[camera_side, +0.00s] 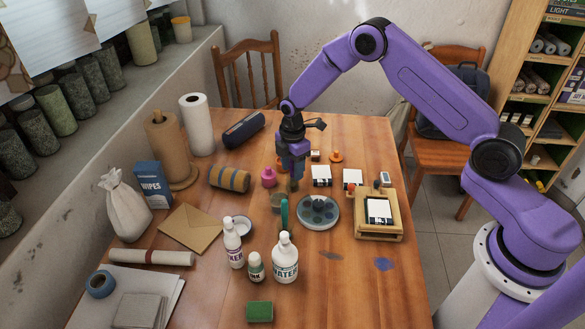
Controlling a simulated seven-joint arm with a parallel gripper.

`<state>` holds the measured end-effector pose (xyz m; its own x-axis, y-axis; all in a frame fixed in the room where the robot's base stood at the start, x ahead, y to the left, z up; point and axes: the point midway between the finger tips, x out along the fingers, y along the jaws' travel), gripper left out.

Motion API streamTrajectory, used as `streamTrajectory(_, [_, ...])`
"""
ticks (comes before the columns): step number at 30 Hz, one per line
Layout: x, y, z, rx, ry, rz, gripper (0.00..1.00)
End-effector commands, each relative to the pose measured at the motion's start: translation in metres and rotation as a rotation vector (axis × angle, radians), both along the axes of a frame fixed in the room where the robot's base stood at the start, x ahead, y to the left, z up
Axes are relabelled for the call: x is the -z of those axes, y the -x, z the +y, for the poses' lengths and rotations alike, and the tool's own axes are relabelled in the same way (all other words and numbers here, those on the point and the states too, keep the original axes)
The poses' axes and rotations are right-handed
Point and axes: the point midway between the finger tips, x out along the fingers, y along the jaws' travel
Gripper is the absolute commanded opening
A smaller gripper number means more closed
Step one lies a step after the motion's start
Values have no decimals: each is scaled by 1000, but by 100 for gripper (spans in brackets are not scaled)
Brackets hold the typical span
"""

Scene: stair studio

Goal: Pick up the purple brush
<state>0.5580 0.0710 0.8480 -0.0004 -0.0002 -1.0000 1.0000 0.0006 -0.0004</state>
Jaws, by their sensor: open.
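My gripper (293,178) points down over the middle of the wooden table, with its jaws open. It is just above and behind a small grey-green cup (278,203), and right of a magenta rounded object (268,177). A dark, thin shape shows at the fingertips, but it is too small to tell what it is. A green upright stick-like object (284,214) stands behind the white water bottle. I cannot pick out a purple brush for certain; it may be hidden by the gripper or the cup.
White bottles (285,262) stand in front of the cup. A round palette dish (318,212) and a wooden tray (378,234) with a white block lie to the right. An envelope (190,229) and paper rolls (196,124) are left. The table's front right is mostly clear.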

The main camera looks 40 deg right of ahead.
Motion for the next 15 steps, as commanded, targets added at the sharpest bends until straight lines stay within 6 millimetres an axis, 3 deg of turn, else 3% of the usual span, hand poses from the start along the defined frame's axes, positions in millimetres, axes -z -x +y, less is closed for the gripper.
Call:
streamTrajectory(4, [0,0,0,0,0,-1,45])
streamTrajectory(8, [0,0,0,0,0,0,2])
streamTrajectory(15, [-1,0,0,0,0,0,0])
